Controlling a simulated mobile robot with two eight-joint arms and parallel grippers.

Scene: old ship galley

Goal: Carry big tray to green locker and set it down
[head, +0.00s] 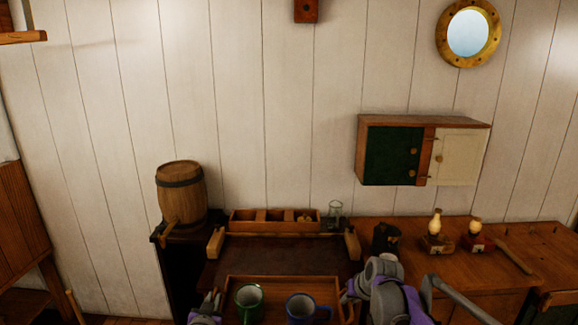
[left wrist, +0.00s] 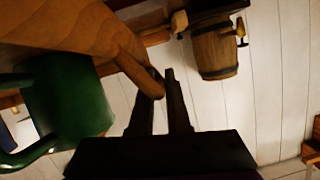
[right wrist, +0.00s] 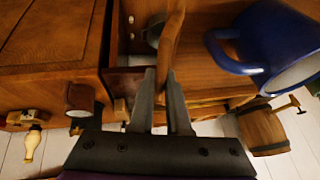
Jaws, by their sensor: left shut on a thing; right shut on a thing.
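The big wooden tray (head: 274,292) is at the bottom middle of the head view, with a green mug (head: 249,303) and a blue mug (head: 301,309) standing on it. My left gripper (head: 212,300) is shut on the tray's left side; the left wrist view shows its fingers (left wrist: 160,84) at the wooden edge. My right gripper (head: 350,290) is shut on the right side; its fingers (right wrist: 164,80) pinch the wood in the right wrist view. A wall cabinet has a dark green left door (head: 391,155) and a cream right door.
Beyond the tray is a dark brown surface (head: 280,250) with wooden side bars and a divided wooden box (head: 273,219) behind. A barrel (head: 181,193) stands at left on a dark stand.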

